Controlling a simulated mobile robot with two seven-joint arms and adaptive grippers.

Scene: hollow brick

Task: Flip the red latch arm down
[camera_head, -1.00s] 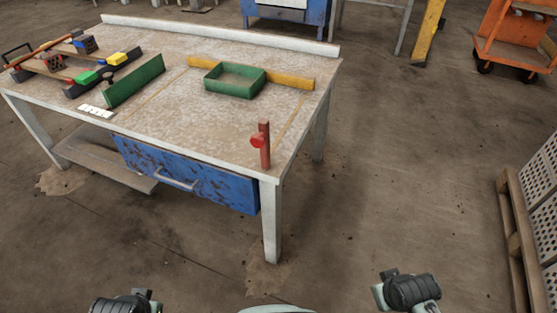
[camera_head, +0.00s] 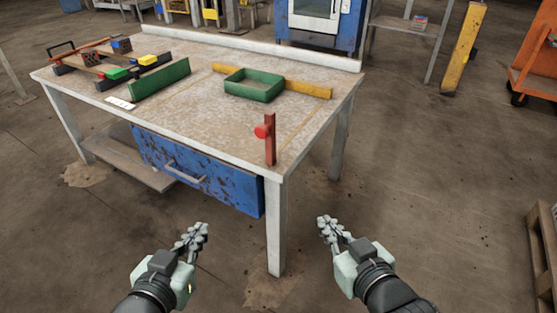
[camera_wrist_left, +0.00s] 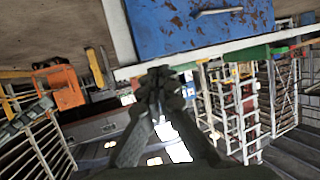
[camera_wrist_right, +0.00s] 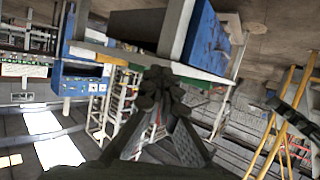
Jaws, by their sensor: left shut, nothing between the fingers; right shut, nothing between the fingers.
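The red latch arm (camera_head: 270,140) stands upright at the near right corner of the workbench (camera_head: 215,130), with a round red knob (camera_head: 262,131) on its left side. My left gripper (camera_head: 201,228) is shut and empty in front of the bench, below the blue drawer. My right gripper (camera_head: 323,220) is shut and empty in front of the bench, right of its near leg. Both are apart from the latch arm. The left wrist view shows the shut left fingers (camera_wrist_left: 162,72), and the right wrist view shows the shut right fingers (camera_wrist_right: 158,75). Neither wrist view clearly shows the latch.
A green tray (camera_head: 254,86) and a yellow bar (camera_head: 305,88) lie at the bench's back right. A green plate (camera_head: 160,80) and several coloured blocks are at the left. The blue drawer (camera_head: 195,172) hangs under the bench top.

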